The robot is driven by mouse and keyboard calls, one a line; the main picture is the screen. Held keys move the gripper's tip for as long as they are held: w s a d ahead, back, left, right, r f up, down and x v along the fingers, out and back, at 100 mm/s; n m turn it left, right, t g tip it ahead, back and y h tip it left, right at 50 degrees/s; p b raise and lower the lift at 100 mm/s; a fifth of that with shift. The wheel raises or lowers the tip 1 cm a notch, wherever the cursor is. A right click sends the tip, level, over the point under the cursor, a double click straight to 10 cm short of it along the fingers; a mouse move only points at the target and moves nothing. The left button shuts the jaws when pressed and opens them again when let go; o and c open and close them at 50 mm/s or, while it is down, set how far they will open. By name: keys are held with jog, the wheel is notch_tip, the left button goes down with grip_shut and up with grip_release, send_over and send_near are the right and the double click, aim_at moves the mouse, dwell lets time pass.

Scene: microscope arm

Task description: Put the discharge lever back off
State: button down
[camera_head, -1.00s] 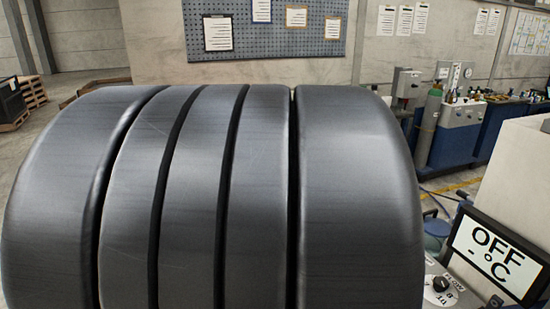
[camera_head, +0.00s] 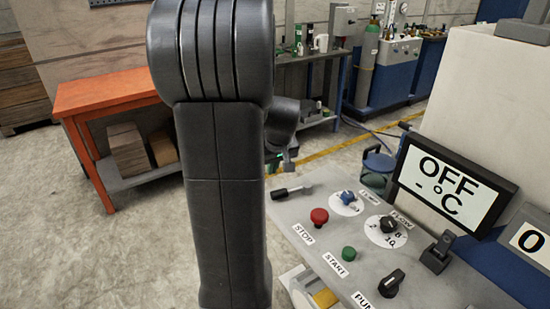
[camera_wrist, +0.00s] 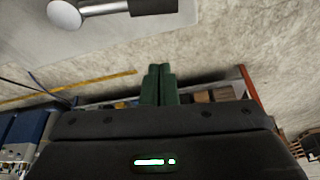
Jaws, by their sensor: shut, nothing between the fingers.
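A small lever with a black grip (camera_head: 286,193) and a grey metal end stands at the left edge of the control panel (camera_head: 330,235) in the head view. In the wrist view the lever (camera_wrist: 152,6) lies across the top edge, with a bright rod and a round metal hub (camera_wrist: 65,14) on its left. No label for it is readable. My gripper (camera_wrist: 158,75) shows two dark green fingers pressed together and empty, apart from the lever. In the head view my gripper (camera_head: 290,165) is just above and behind the lever, partly hidden by my arm.
The panel has a red STOP button (camera_head: 319,216), a green START button (camera_head: 348,253), a blue knob (camera_head: 348,198), black knobs (camera_head: 389,224) and a black switch (camera_head: 437,252). A screen (camera_head: 445,183) reads OFF. An orange table (camera_head: 105,93) stands at the left.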

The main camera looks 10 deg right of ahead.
aim_at(278, 191)
jog(key=s+f, duration=0.2)
jog(key=f, duration=0.1)
jog(key=shift+d, duration=0.15)
jog(key=shift+s+f+p, duration=0.2)
jog(key=shift+s+p, duration=0.1)
jog(key=shift+s, duration=0.2)
jog(key=shift+s+f+b, duration=0.1)
jog(key=shift+s+b, duration=0.2)
jog(key=shift+b, duration=0.1)
jog(key=shift+s+d+b, duration=0.1)
jog(key=shift+s+b, duration=0.25)
jog(key=shift+s, duration=0.4)
jog(key=shift+w, duration=0.1)
jog(key=shift+r, duration=0.2)
